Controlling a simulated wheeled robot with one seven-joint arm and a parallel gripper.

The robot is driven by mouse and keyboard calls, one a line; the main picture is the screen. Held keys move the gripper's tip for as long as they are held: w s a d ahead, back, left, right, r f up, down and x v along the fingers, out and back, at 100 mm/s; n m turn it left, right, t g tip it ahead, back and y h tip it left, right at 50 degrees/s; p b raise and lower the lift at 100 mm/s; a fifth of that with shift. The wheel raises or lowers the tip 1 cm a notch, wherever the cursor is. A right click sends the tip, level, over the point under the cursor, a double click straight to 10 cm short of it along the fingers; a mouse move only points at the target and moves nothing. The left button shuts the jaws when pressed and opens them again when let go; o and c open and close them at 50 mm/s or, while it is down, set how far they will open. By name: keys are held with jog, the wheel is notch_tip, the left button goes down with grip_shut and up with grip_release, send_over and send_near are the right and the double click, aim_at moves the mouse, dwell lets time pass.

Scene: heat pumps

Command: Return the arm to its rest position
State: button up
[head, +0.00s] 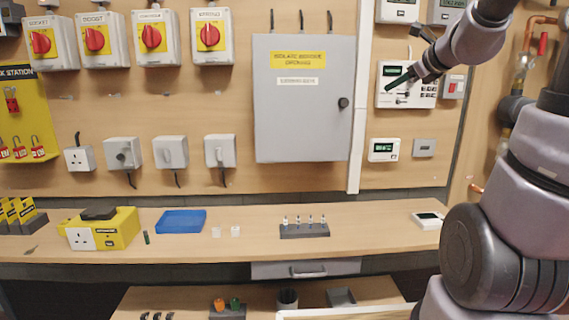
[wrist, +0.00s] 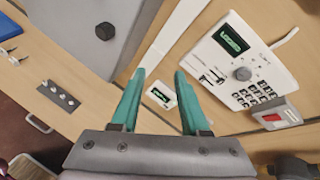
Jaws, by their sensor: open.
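My gripper (wrist: 158,100) shows in the wrist view as two teal fingers held apart, with nothing between them. In the head view my gripper (head: 399,82) is a dark shape at the upper right, in front of the white keypad controller (head: 425,88) on the wall. My arm is raised and bent, coming from the right edge. In the wrist view the controller (wrist: 240,70) is to the right of the fingers. A small white display unit (wrist: 160,96) appears between the fingers but farther off. I cannot tell the exact gap to the wall.
A grey cabinet (head: 303,125) and several red-knob isolators (head: 153,38) hang on the wall. The bench (head: 370,240) holds a yellow box (head: 122,230), a blue tray (head: 181,221), a grey rack (head: 304,231) and a white device (head: 428,220). Pipes (head: 528,50) run at the right. The bench's middle right is clear.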

jog(key=s+a+n+g+y, duration=0.2)
jog(key=s+a+n, duration=0.6)
jog(key=n, duration=0.1)
jog(key=s+f+n+g+h, duration=0.1)
jog(key=s+f+n, duration=0.1)
jog(key=s+n, duration=0.5)
jog(key=s+f+n+g+h, duration=0.2)
jog(key=s+f+n, duration=0.1)
jog(key=s+n, duration=0.4)
jog(key=shift+s+a+n, duration=0.25)
jog(key=shift+a+n, duration=0.05)
jog(key=shift+a, duration=0.1)
